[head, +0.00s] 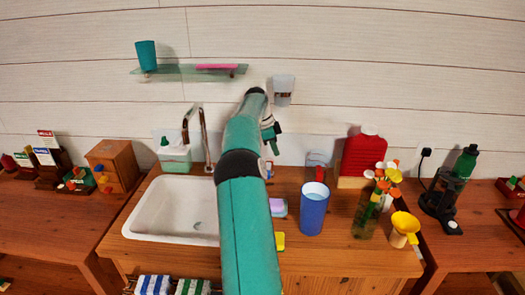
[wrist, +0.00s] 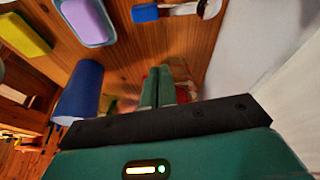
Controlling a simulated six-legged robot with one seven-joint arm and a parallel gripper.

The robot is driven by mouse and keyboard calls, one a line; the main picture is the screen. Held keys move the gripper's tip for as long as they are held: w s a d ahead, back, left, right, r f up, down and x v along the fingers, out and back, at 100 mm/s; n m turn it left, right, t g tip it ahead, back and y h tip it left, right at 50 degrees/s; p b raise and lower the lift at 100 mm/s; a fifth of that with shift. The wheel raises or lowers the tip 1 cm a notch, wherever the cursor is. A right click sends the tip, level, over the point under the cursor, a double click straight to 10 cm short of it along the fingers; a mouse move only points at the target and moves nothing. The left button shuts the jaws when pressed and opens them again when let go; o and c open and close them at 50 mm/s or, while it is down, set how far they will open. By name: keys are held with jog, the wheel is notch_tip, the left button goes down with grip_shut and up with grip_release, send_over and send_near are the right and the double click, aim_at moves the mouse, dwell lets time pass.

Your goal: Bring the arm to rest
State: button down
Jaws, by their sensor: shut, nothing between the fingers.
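My teal arm reaches forward over the wooden counter in the head view, its front end raised before the wall. My gripper (head: 274,148) hangs at the end of it, pointing down, partly hidden by the arm. In the wrist view the two green fingers of my gripper (wrist: 159,82) lie side by side, shut with nothing between them. The fingers are above the counter, and the blue cup (wrist: 80,90) shows to their left.
A sink (head: 178,210) lies left of my arm, with a faucet (head: 194,135) behind it. A glass shelf (head: 190,70) is on the wall.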

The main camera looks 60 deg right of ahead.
jog(key=shift+r, duration=0.1)
jog(key=w+a+r+n+t, duration=0.3)
jog(key=w+a+r+n, duration=0.25)
jog(key=a+r, duration=0.55)
jog(key=a+r+n+t, duration=0.2)
jog(key=a+n, duration=0.3)
jog(key=a, duration=1)
jog(key=a+r+n+t, duration=0.1)
jog(key=a+r+n, duration=0.35)
jog(key=a, duration=1.05)
jog(key=s+a+f+n+t, duration=0.1)
jog(key=s+a+f+n, duration=0.2)
jog(key=a, duration=0.4)
jog(key=s+a+f+n+t+y, duration=0.1)
jog(key=s+a+f+n, duration=0.2)
jog(key=s+a+n, duration=0.3)
jog(key=s+a+f+n+y, duration=0.1)
jog(key=s+a+f+n, duration=0.2)
jog(key=a, duration=0.7)
jog(key=shift+s+n+t, duration=0.4)
jog(key=shift+s+n, duration=0.7)
jog(key=shift+s, duration=0.1)
